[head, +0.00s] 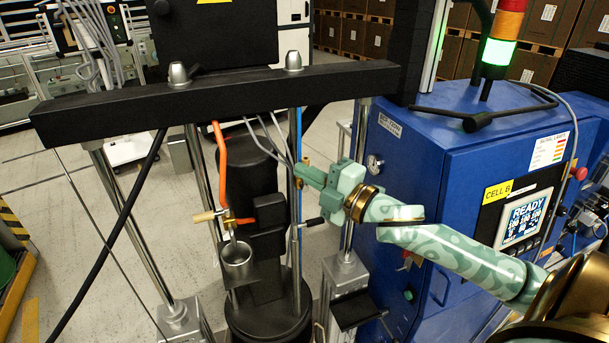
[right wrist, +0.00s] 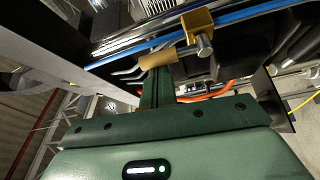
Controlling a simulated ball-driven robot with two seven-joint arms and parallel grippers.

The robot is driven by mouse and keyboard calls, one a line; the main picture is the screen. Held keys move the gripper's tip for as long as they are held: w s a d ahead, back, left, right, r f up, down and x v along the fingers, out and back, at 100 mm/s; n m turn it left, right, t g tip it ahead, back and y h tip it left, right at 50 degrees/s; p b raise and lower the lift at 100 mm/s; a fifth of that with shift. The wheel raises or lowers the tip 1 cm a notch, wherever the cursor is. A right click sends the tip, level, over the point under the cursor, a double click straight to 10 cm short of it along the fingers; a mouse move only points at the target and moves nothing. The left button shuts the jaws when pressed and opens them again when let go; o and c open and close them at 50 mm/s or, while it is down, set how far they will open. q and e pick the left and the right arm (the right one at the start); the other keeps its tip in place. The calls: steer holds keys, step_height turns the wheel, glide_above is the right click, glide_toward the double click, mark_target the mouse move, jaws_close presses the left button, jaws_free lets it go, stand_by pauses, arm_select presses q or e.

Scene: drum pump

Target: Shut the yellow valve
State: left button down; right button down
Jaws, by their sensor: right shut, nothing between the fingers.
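A small brass-yellow valve (head: 306,161) sits on the upright blue hose beside the black drum pump. In the right wrist view its yellow block (right wrist: 198,24) has a silver stub, and a tan-yellow handle (right wrist: 158,58) lies across just beyond my fingertips. My right gripper (head: 302,172) is shut and empty, its tips close beside this valve; I cannot tell whether they touch. The shut fingers also show in the right wrist view (right wrist: 158,82). Another valve with a yellow handle (head: 205,216) is at the lower end of the orange hose. My left gripper is not in view.
The black crossbeam (head: 220,97) runs above the pump and drum (head: 270,318). A metal cup (head: 238,260) hangs left of the pump. Bright posts flank it. The blue cabinet (head: 425,150) with its screen stands close on the right.

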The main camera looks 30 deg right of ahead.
steer(key=shift+d+m, duration=0.15)
steer(key=shift+m, duration=0.15)
steer(key=d+f+m+t+h, duration=0.2)
steer(key=m+h, duration=0.3)
steer(key=m, duration=0.6)
steer(key=s+d+f+m+t+h+b, duration=0.1)
steer(key=m+h, duration=0.5)
steer(key=m, duration=0.6)
steer(key=shift+s+d+f+t+h, duration=0.15)
steer(key=shift+d+f+t+h, duration=0.15)
steer(key=shift+d+f+t, duration=0.65)
steer(key=shift+d+r, duration=0.1)
steer(key=shift+r, duration=0.05)
steer(key=shift+r, duration=0.1)
